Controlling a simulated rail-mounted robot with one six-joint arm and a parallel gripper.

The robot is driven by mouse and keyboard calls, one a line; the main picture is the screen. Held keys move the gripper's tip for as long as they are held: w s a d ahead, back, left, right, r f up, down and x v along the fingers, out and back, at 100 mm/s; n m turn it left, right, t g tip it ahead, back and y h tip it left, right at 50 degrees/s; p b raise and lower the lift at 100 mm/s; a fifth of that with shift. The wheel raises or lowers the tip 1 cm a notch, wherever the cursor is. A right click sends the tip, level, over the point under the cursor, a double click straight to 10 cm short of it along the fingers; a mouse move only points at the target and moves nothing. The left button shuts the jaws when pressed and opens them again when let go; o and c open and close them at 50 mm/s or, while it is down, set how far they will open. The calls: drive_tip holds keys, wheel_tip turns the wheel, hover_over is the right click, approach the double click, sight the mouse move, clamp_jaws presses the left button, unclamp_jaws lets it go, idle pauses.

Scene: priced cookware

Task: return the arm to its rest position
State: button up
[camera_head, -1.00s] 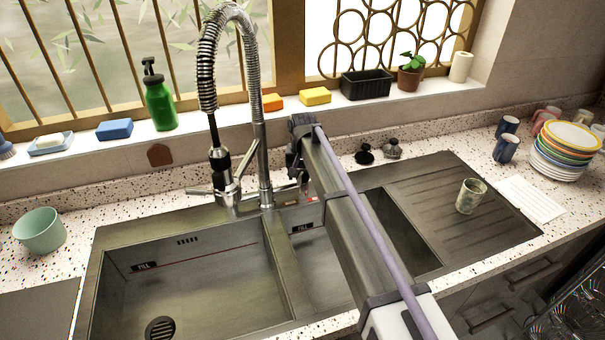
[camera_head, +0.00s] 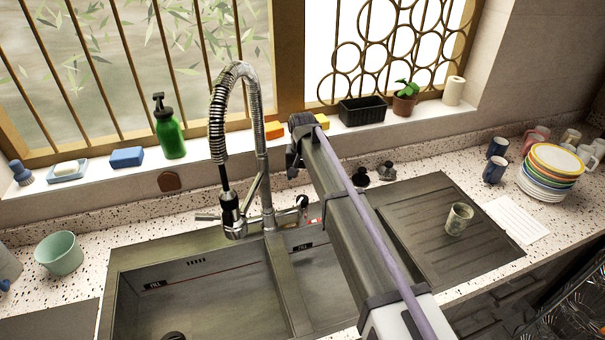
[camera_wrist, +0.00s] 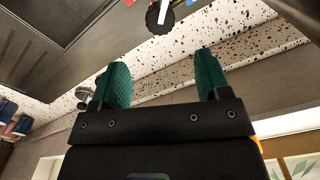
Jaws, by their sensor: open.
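My gripper (camera_wrist: 161,82) shows in the wrist view with its two green-padded fingers spread apart. Nothing is between them. Beyond the fingers lie the speckled counter (camera_wrist: 150,60) and a black knob (camera_wrist: 159,17). In the head view my arm reaches up from the bottom over the sink's right part, its far end near the window sill. The gripper's fingers cannot be made out there.
A tall spring faucet (camera_head: 265,150) stands left of my arm, behind the sink (camera_head: 200,285). A cup (camera_head: 459,218) stands on the drainboard (camera_head: 425,215). Plates (camera_head: 550,170) and mugs (camera_head: 494,170) are at right. A green bottle (camera_head: 168,133) and sponges line the sill (camera_head: 215,165).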

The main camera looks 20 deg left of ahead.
drive_tip(key=shift+f, duration=0.1)
idle(0.3)
drive_tip(key=s+d+f+m+b, duration=0.1)
drive_tip(key=s+d, duration=0.7)
drive_tip(key=d, duration=0.6)
drive_tip(key=s+d+f+m+b, duration=0.1)
drive_tip(key=s+d+f+b, duration=0.1)
drive_tip(key=s+d, duration=0.6)
drive_tip(key=s+d+f+m+b, duration=0.1)
drive_tip(key=s+d, duration=0.7)
drive_tip(key=d, duration=1.3)
drive_tip(key=shift+s+f+b, duration=0.3)
drive_tip(key=shift+f+b, duration=0.3)
drive_tip(key=shift+b, duration=0.15)
